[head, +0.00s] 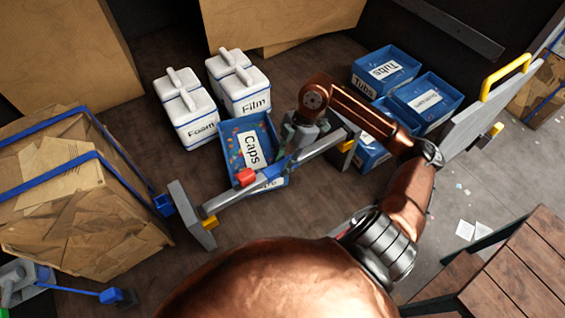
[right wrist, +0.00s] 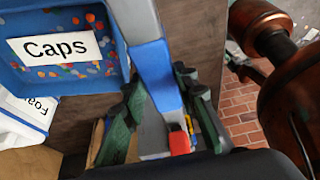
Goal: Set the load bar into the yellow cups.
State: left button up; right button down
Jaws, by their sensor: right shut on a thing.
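The load bar (head: 322,144) is a long grey bar with a blue middle section and a red block (head: 245,177) near it. It lies slantwise across the middle of the head view. My right gripper (head: 297,140) is shut on the bar. In the right wrist view the bar's blue section (right wrist: 155,72) runs up between the green-grey fingers (right wrist: 158,112). One yellow cup (head: 210,222) is on a grey plate by the bar's left end. Another yellow cup (head: 347,146) is by its right end. I cannot tell whether either end sits in its cup. My left gripper is not visible.
A blue Caps bin (head: 273,130) with coloured bits stands close behind the bar. White Foam (head: 198,131) and Film (head: 252,103) containers stand farther back. Blue Tubs bins (head: 376,57) are at the back right. A strapped cardboard bale (head: 70,205) fills the left.

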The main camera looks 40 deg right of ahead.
jog(key=shift+f+b, duration=1.4)
jog(key=shift+f, duration=0.7)
jog(key=c, duration=1.5)
grip_release()
jog(key=shift+o, duration=0.2)
jog(key=shift+f, duration=0.1)
jog(key=v, duration=1.2)
